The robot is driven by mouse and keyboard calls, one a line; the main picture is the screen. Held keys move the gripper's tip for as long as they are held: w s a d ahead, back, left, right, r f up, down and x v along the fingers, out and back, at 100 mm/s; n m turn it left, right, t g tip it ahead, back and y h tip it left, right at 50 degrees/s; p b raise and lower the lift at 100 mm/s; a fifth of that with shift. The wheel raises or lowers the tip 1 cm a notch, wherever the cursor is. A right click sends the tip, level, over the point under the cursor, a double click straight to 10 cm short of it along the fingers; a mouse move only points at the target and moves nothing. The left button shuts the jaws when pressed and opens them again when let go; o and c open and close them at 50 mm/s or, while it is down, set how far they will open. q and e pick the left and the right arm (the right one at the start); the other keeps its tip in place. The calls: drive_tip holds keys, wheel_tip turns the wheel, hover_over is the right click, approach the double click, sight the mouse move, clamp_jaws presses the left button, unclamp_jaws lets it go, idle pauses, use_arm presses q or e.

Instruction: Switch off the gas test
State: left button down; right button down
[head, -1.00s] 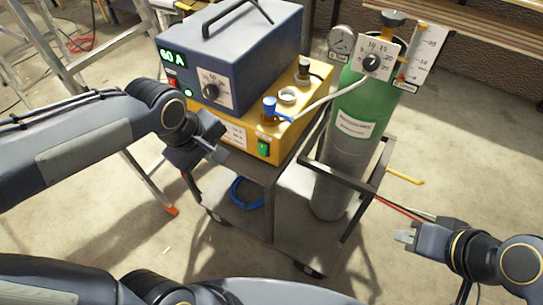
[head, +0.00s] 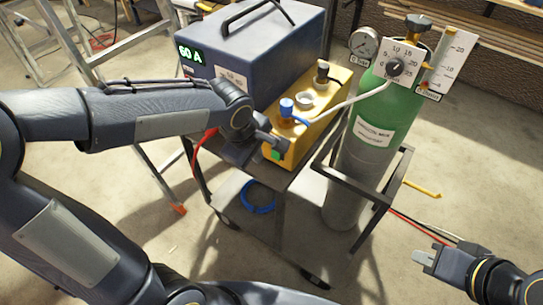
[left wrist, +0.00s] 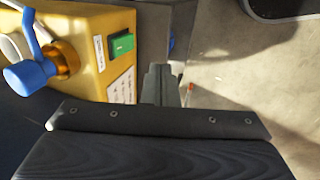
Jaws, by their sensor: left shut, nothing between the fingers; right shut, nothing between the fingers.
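My right gripper (head: 424,257) is shut and empty, low at the right.
A green and grey gas cylinder (head: 374,125) with a dial plate (head: 395,64) and gauge (head: 364,43) stands in the trolley frame. A ladder (head: 105,60) stands left.

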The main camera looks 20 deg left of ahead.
sight(276, 153)
use_arm(q)
drive_tip(key=w+f, duration=0.1)
drive_tip(key=f, duration=0.1)
drive_tip(key=w+d+f, duration=0.1)
drive_tip(key=w+f, duration=0.2)
drive_tip(key=f, duration=0.1)
drive_tip(key=shift+w+d+f, duration=0.5)
drive_tip(key=shift+w+d, duration=0.05)
drive_tip(key=shift+w, duration=0.35)
drive_tip(key=f+b, duration=0.1)
drive_tip(key=b, duration=0.2)
drive_tip(key=shift+w+d+t+b, duration=0.1)
drive_tip(key=shift+w+t+b, duration=0.05)
drive_tip(key=shift+t+b, duration=0.2)
drive_tip(key=shift+r+p, duration=0.3)
drive_tip(key=shift+r, duration=0.15)
